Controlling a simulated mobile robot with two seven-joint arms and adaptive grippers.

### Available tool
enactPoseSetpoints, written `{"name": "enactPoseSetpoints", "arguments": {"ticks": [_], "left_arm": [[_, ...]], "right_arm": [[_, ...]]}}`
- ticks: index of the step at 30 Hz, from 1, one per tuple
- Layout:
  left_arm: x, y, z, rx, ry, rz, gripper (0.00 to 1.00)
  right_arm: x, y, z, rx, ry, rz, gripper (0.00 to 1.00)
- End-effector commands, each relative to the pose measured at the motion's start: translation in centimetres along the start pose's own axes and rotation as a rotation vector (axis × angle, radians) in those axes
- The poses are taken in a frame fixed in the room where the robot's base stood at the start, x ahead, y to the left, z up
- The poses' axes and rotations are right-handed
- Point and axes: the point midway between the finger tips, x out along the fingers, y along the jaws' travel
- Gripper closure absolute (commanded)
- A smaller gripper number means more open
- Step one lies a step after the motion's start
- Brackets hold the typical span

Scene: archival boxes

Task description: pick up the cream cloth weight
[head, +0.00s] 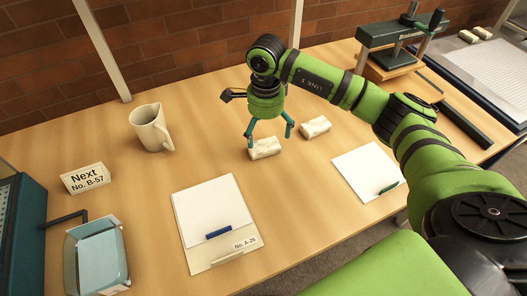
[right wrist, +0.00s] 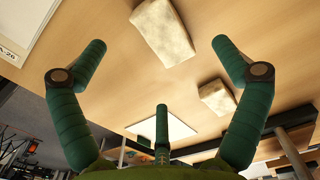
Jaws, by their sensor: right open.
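A cream cloth weight (head: 264,148), a small pale block-like cushion, lies on the wooden table just below my right gripper (head: 270,133). A second, similar cream weight (head: 316,126) lies a little to the right and farther back. My right gripper points down with its green fingers spread and nothing between them. In the right wrist view, the nearer weight (right wrist: 163,32) shows between and beyond the open fingertips (right wrist: 158,44), apart from them. The second weight (right wrist: 217,98) shows farther off, partly behind a finger. My left gripper is not in view.
A blue-lined tray (head: 70,250) is front left. A white sheet on a board (head: 207,207) lies centre, another sheet (head: 362,168) right. A green press (head: 385,40) and more pale blocks (head: 468,36) are back right.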

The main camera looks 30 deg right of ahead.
Motion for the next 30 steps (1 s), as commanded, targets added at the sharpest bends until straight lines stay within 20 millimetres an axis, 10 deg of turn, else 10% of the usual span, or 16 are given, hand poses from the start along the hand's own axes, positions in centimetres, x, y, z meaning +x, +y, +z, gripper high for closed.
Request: {"name": "enactPoseSetpoints", "arguments": {"ticks": [22, 28, 30], "left_arm": [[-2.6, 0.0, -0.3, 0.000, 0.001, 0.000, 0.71], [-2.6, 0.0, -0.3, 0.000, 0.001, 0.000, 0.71], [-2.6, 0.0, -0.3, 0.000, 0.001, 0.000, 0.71]], "right_arm": [[6.3, 0.4, 0.1, -0.001, 0.001, 0.001, 0.03], [6.3, 0.4, 0.1, -0.001, 0.001, 0.001, 0.75], [6.3, 0.4, 0.1, -0.001, 0.001, 0.001, 0.82]]}}
